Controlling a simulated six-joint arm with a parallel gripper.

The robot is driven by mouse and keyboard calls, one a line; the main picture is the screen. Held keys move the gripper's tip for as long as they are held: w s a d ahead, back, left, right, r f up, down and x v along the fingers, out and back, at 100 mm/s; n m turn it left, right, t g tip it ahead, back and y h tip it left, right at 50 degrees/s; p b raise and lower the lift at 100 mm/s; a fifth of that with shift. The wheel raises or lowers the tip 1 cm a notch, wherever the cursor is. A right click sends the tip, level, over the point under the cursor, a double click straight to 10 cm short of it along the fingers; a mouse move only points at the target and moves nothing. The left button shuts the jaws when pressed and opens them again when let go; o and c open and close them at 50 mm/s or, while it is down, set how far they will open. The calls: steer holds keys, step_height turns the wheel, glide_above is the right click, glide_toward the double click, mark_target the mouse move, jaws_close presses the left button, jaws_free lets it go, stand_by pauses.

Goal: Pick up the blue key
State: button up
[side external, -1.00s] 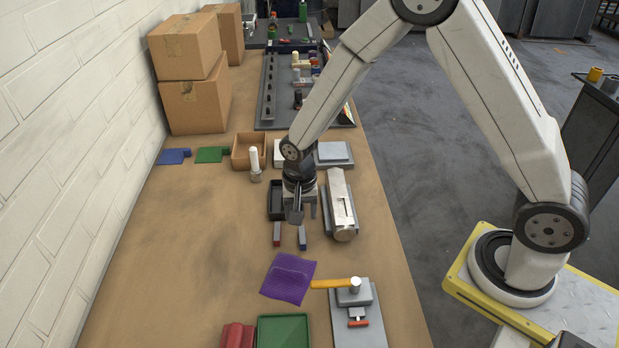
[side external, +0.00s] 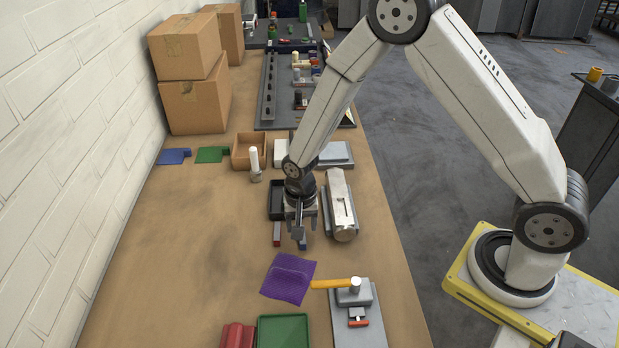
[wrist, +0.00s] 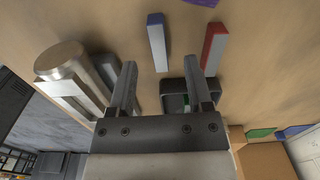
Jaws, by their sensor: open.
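The blue key, a slim bar with a blue end, lies on the bench in the wrist view (wrist: 157,42). In the side view only its end (side external: 302,244) shows below my fingers. A similar red key (wrist: 214,42) lies apart from it, on its right in the wrist view and on its left in the side view (side external: 277,238). My gripper (side external: 299,228) is open and empty, pointing down over the bench close to the blue key. In the wrist view its fingers (wrist: 168,72) stand apart, with the blue key's near end between them.
A grey metal fixture with a cylinder (side external: 341,215) stands close on the right. A dark tray (side external: 271,213) lies behind the keys. A purple cloth (side external: 288,278) and a yellow-handled tool (side external: 333,284) lie in front. The bench at left is clear.

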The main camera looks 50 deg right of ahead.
steer(key=shift+f, duration=1.8)
jaws_close()
